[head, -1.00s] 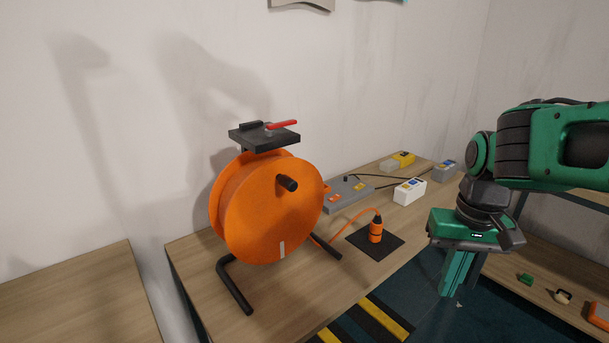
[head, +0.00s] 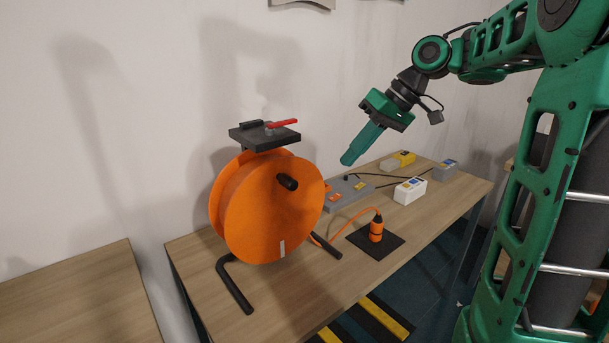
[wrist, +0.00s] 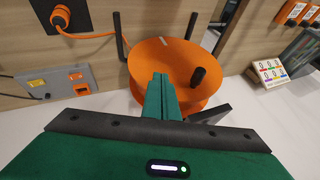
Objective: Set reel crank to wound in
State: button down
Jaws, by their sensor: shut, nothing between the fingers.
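The orange cable reel (head: 250,215) stands upright on its black tube frame on the wooden table. Its black crank knob (head: 287,182) sticks out of the upper right part of the disc face. In the wrist view the reel (wrist: 165,62) lies beyond my fingers, and the crank knob (wrist: 198,77) is right of them. My green gripper (head: 348,160) is shut and empty. It is in the air to the right of the reel, apart from it, with its fingers pointing down and left. In the wrist view the shut fingers (wrist: 159,80) cover part of the reel.
A black plate with a red lever (head: 282,124) sits above the reel. An orange plug (head: 376,228) stands on a black pad, with an orange cable. A grey socket box (head: 348,190) and a white box (head: 410,191) are farther back. A wall is behind.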

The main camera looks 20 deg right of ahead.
jog(key=shift+w+a+r+n+g+y, duration=0.15)
jog(key=shift+w+r+n+y, duration=0.2)
jog(key=shift+r+n, duration=0.3)
jog(key=shift+w+a+r+n+g+y, duration=0.15)
jog(key=shift+w+r+n+y, duration=0.1)
jog(key=shift+r+n+y, duration=0.35)
jog(key=w+a+f, duration=0.1)
jog(key=a+f, duration=0.5)
jog(key=a, duration=0.3)
jog(key=shift+a+f, duration=0.25)
jog(key=shift+f, duration=0.15)
jog(key=shift+h, duration=0.25)
